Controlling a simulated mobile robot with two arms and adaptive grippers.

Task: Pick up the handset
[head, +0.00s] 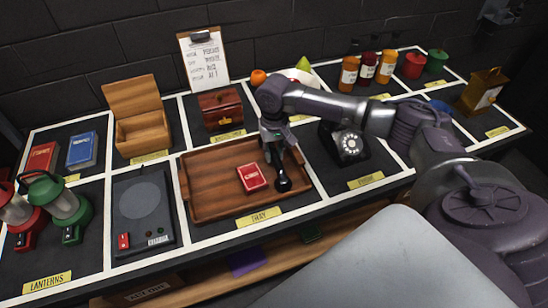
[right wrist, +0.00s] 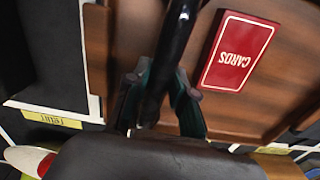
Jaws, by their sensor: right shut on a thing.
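The black handset (head: 283,182) is in my right gripper (head: 277,145), over the right part of the wooden tray (head: 205,210). One rounded end of it shows below the fingers in the head view. In the right wrist view the handset (right wrist: 178,45) runs as a dark bar between the two fingers (right wrist: 160,98), which are shut on it. I cannot tell whether it touches the tray. The black rotary telephone (head: 350,147) stands right of the tray, partly hidden by my right arm. My left gripper is not in view.
A red card box (head: 252,177) lies in the tray beside the handset; it also shows in the right wrist view (right wrist: 237,52). Behind are a wooden chest (head: 221,109), an open box (head: 140,130) and a clipboard (head: 204,60). Lanterns (head: 65,205) stand left.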

